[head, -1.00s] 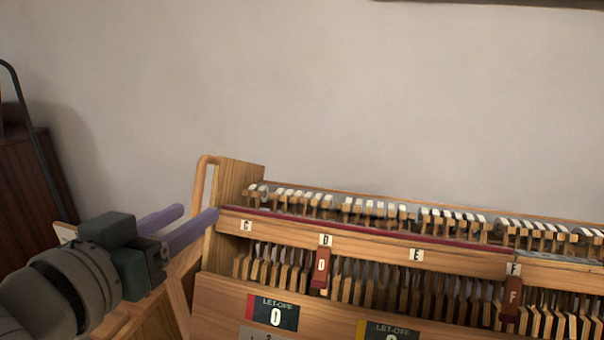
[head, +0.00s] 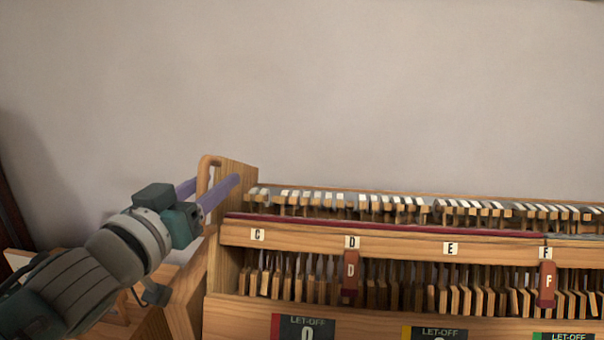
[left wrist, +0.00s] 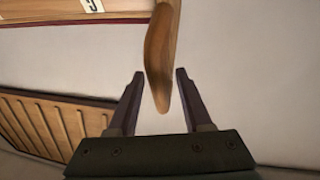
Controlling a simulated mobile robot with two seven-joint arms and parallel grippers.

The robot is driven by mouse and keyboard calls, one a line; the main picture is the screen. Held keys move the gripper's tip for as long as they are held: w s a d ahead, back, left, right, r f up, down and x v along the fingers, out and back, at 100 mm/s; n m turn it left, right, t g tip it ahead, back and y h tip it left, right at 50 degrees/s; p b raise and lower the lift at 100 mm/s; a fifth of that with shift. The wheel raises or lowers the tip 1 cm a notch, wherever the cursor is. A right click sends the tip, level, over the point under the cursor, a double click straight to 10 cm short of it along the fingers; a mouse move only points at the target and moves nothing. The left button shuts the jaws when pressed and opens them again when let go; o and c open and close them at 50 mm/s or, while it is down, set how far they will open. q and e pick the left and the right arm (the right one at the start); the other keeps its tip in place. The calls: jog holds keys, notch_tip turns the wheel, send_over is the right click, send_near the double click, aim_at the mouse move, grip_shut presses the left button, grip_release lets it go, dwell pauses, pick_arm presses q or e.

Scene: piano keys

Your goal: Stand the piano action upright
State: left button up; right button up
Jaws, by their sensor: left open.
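The piano action (head: 390,238) is a long wooden frame with rows of white-topped hammers, a dark red rail and tags C, D, E and F. Its right end is outside the head view. A curved wooden handle (head: 204,174) rises at its left end. My left gripper (head: 217,181) is open, with its purple fingers at this handle. In the left wrist view the handle (left wrist: 161,60) reaches down between the two spread fingers (left wrist: 159,76), with a gap showing on each side. My right gripper is not in view.
A front board with LET-OFF labels (head: 304,327) runs below the action. A plain wall (head: 330,90) stands behind, with open space above the hammers. Wooden parts (head: 178,305) lie below my left arm. A slatted wooden panel (left wrist: 50,120) shows in the left wrist view.

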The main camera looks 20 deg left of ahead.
pick_arm(q)
jog(key=shift+w+a, duration=0.1)
jog(key=shift+w, duration=0.45)
jog(key=c, duration=0.8)
jog(key=shift+r, duration=0.1)
dwell(0.6)
